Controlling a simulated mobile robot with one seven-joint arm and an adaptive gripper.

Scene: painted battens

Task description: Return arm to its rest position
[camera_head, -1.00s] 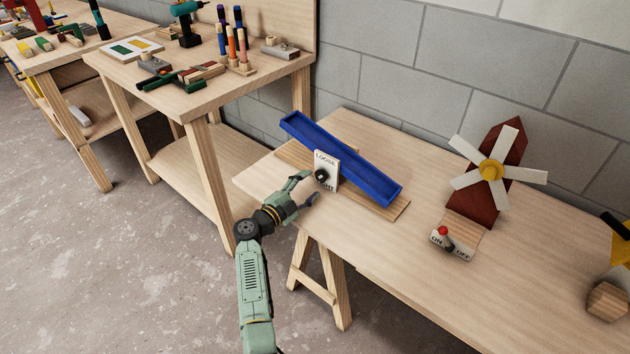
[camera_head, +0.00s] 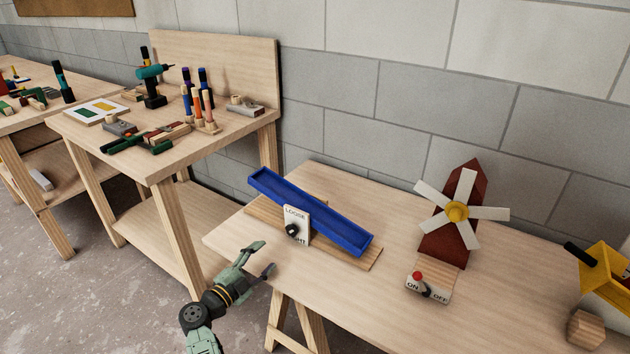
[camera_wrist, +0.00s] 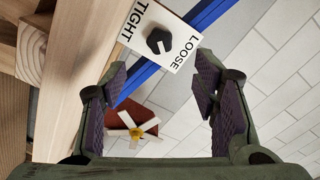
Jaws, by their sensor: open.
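My gripper (camera_head: 262,258) is open and empty at the left front edge of the near table. In the head view it is in front of a white plate (camera_head: 299,219) lettered LOOSE at the top, with a black knob (camera_head: 292,231). In the wrist view the plate (camera_wrist: 180,32) reads TIGHT and LOOSE, and its knob (camera_wrist: 159,41) lies beyond the fingers, apart from them. My two purple-padded fingers (camera_wrist: 164,105) stand wide apart. A blue trough (camera_head: 325,219) slopes down to the right behind the plate.
A red windmill (camera_head: 464,190) with an ON/OFF switch plate (camera_head: 428,287) stands to the right on the near table (camera_head: 350,290). A yellow thing (camera_head: 604,268) and a wooden block (camera_head: 585,327) are at far right. A workbench (camera_head: 165,165) with tools stands left.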

